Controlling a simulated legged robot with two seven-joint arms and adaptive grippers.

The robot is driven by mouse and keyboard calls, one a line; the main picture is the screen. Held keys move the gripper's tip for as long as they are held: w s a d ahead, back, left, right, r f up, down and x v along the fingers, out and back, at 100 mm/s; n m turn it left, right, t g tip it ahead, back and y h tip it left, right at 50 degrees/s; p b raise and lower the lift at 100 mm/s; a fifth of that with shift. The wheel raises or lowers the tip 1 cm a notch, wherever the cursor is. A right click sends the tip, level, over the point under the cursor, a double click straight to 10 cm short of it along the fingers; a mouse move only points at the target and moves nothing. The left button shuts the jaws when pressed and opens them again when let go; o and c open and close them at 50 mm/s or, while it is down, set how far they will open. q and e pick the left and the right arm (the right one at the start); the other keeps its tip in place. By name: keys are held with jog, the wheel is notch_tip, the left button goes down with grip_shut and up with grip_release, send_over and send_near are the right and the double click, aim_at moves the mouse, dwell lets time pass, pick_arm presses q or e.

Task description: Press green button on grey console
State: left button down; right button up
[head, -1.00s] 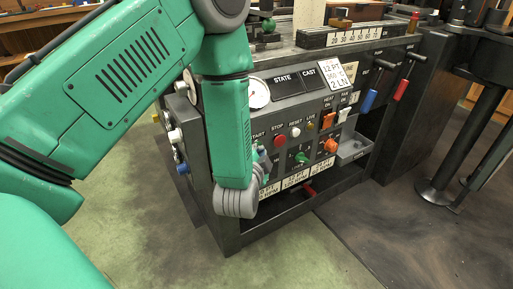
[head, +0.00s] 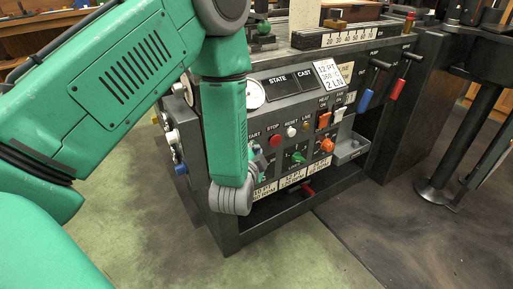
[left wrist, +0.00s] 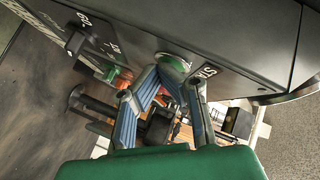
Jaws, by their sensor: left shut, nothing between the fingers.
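The grey console (head: 232,225) stands in the middle of the head view. Its front panel carries a START label, beside which my left gripper (head: 258,160) hides the green button. In the left wrist view the round green button (left wrist: 174,63) shows on the dark panel beside the letters "STA". My left gripper, with blue-padded fingers (left wrist: 163,82), is shut and empty, its fingertips very close to the button. I cannot tell whether they touch it. My right gripper is not in view.
A green knob (head: 298,157) and an orange knob (head: 327,145) are lower.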

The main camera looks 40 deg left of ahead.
pick_arm(q)
jog(key=shift+s+d+r+p, duration=0.1)
jog(key=shift+d+p, duration=0.2)
jog(key=shift+d, duration=0.05)
dwell(0.3)
jog(key=shift+d, duration=0.15)
jog(key=d, duration=0.1)
jog(key=s+d+p, duration=0.1)
jog(key=d, duration=0.1)
jog(key=s+d, duration=0.1)
jog(key=d, duration=0.1)
jog(key=shift+s+d+p, duration=0.15)
jog(key=shift+d+p, duration=0.1)
jog(key=shift+p, duration=0.05)
dwell(0.7)
